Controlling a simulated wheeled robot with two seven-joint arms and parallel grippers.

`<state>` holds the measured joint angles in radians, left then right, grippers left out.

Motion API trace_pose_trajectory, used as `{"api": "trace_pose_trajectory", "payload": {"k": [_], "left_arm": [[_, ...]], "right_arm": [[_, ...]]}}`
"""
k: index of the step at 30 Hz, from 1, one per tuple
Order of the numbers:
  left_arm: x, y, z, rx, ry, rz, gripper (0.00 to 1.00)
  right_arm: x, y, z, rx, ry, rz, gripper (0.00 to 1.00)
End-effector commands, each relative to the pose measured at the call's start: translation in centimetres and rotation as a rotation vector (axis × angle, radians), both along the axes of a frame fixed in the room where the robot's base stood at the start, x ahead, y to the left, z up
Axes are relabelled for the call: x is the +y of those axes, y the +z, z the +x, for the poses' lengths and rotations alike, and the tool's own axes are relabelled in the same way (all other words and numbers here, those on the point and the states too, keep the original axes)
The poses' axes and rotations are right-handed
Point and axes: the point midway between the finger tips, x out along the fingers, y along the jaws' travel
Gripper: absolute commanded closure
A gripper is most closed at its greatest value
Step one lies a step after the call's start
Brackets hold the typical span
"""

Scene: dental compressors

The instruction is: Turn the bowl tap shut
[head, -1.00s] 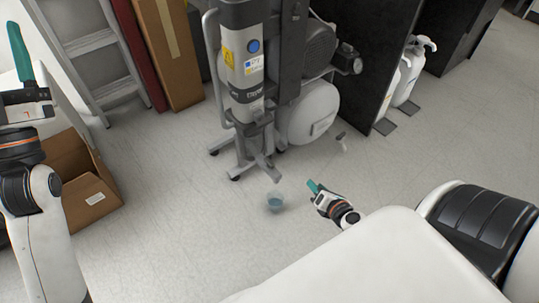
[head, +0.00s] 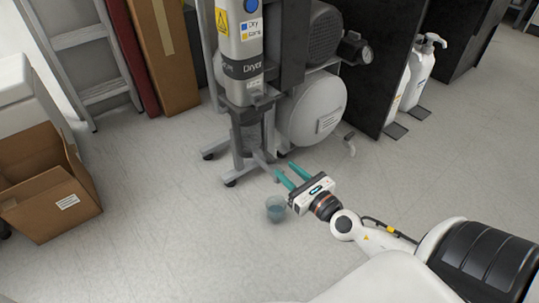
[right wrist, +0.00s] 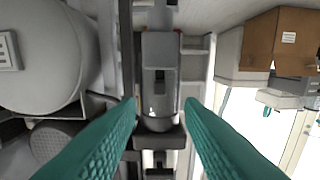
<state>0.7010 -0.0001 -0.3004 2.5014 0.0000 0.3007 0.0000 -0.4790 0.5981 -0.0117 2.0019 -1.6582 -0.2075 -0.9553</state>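The grey dryer column (head: 242,50) stands on a legged stand, with its narrow lower part (head: 250,125) below the label. I cannot make out the bowl tap in the head view. In the right wrist view, a rounded, shiny bowl-like end (right wrist: 160,112) lies between my fingers in the picture; no tap handle is clear there. My right gripper (head: 283,169) is open and empty, its teal fingers pointing toward the stand's foot, above and beside a clear cup (head: 278,214) of bluish liquid on the floor. My left gripper is out of view.
A white tank (head: 310,105) sits right of the dryer, with a small pipe-like piece (head: 349,141) beside it. A dark panel (head: 382,65) and white bottles (head: 419,75) stand farther right. An open cardboard box (head: 45,195) is at left.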

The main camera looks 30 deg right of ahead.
Motion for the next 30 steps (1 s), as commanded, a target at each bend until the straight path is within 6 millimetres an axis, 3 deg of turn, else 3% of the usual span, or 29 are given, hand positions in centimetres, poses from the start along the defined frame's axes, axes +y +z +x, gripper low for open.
{"api": "trace_pose_trajectory", "payload": {"k": [6, 13, 26, 30], "left_arm": [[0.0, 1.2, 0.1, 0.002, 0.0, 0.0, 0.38], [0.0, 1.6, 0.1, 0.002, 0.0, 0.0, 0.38], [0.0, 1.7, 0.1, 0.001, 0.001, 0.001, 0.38], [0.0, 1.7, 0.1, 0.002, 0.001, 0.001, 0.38]], "right_arm": [[0.3, 0.3, 4.2, -0.002, -0.002, 0.004, 0.65], [0.5, 0.1, 7.3, 0.0, -0.001, 0.003, 0.65], [0.7, -0.1, 8.4, 0.002, 0.0, 0.003, 0.65], [0.7, -0.1, 8.4, 0.002, 0.0, 0.003, 0.83]]}}
